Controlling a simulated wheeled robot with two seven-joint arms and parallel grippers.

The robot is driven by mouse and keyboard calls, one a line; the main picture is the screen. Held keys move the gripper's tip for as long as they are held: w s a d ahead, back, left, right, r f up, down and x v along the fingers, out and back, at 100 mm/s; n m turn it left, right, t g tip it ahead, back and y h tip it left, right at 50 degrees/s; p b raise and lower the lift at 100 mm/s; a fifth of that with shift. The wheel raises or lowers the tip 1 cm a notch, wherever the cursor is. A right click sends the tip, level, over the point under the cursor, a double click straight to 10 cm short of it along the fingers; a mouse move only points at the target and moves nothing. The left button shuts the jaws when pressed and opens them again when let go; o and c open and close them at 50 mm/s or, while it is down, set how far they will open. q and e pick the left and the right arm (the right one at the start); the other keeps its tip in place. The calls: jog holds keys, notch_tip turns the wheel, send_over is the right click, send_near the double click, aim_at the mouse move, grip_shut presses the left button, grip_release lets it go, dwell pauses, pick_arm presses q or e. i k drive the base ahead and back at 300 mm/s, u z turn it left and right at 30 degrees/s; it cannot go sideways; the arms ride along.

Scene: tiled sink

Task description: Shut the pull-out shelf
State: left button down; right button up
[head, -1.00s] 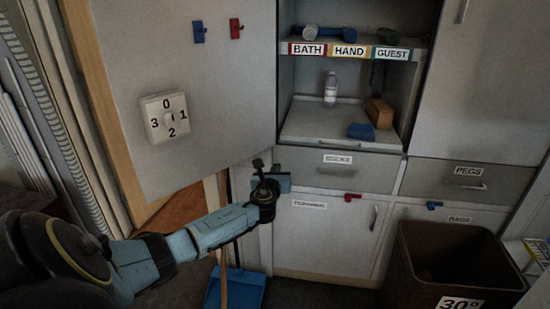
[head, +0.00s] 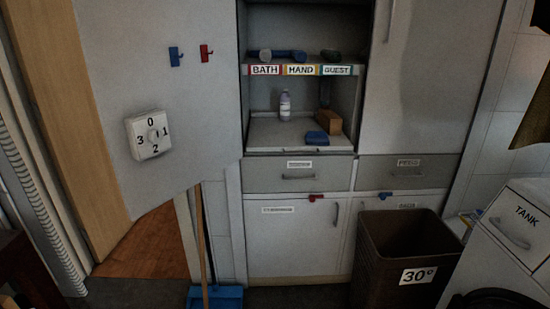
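The pale shelf board (head: 270,133) lies at the bottom of the open cabinet niche, just above the grey drawers. Its front edge looks about level with the drawer fronts; I cannot tell exactly how far it is out. A small bottle (head: 285,106) stands upright on it. Neither of my grippers is in view.
A labelled upper shelf (head: 301,70) holds several rolled items. A large open door with a dial (head: 148,135) stands at left. A brown bin (head: 400,255) and a white TANK unit (head: 520,225) stand at right. A blue dustpan (head: 215,297) is on the floor.

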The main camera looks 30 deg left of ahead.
aim_at(267, 133)
jog(key=u, duration=1.55)
jog(key=i, duration=1.2)
jog(key=z, duration=1.15)
